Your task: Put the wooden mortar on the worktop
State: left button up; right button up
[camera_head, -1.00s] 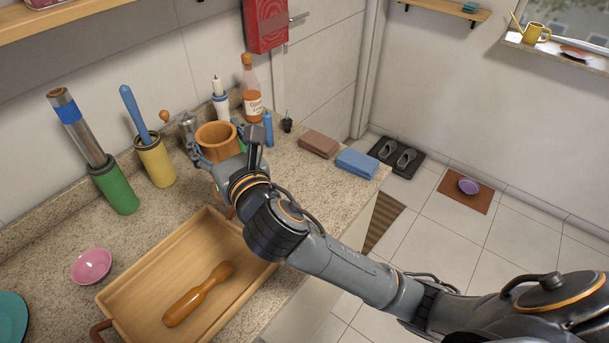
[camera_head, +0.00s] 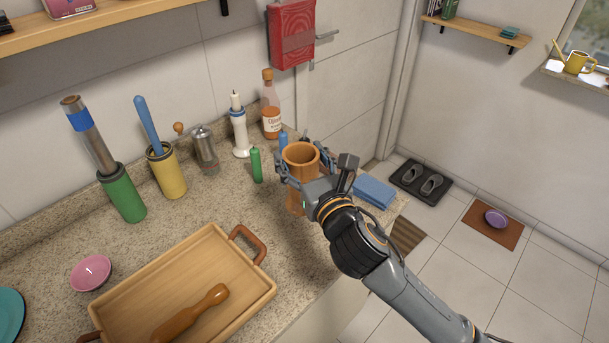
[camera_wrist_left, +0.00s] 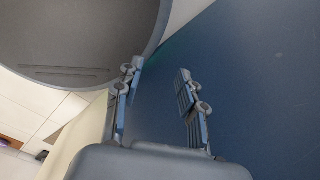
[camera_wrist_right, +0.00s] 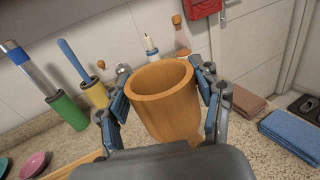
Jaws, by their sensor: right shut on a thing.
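The wooden mortar (camera_head: 301,153), a brown open-topped cup, is upright at the right part of the speckled worktop (camera_head: 215,207). My right gripper (camera_head: 304,162) is shut on it, with a finger on either side. The mortar also fills the space between the fingers in the right wrist view (camera_wrist_right: 165,95). Its lower part is partly hidden by my gripper, and I cannot tell whether its base touches the worktop. The wooden pestle (camera_head: 190,313) lies in the wooden tray (camera_head: 248,287). My left gripper (camera_wrist_left: 158,72) shows only in the left wrist view, open and empty.
A green cylinder (camera_head: 256,165), a candle holder (camera_head: 240,133), a bottle (camera_head: 271,108) and a grinder (camera_head: 204,147) stand behind and left of the mortar. A folded blue cloth (camera_head: 375,191) lies to its right, near the worktop's end. Bare worktop lies between tray and mortar.

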aim_at(302, 163)
jog(key=w+f, duration=0.1)
jog(key=f, duration=0.1)
jog(key=w+f, duration=0.2)
jog(key=shift+w+d+f, duration=0.1)
jog(key=shift+w+f, duration=0.2)
jog(key=shift+f, duration=0.05)
pick_arm(q)
jog(key=shift+w+d, duration=0.35)
jog(key=shift+w, duration=0.4)
pick_arm(e)
jog(key=f, duration=0.3)
jog(key=shift+w+f, duration=0.25)
jog(key=shift+f, duration=0.1)
jog(key=shift+f, duration=0.15)
jog(key=o, duration=1.8)
pick_arm(q)
jog(key=shift+a+f, duration=0.1)
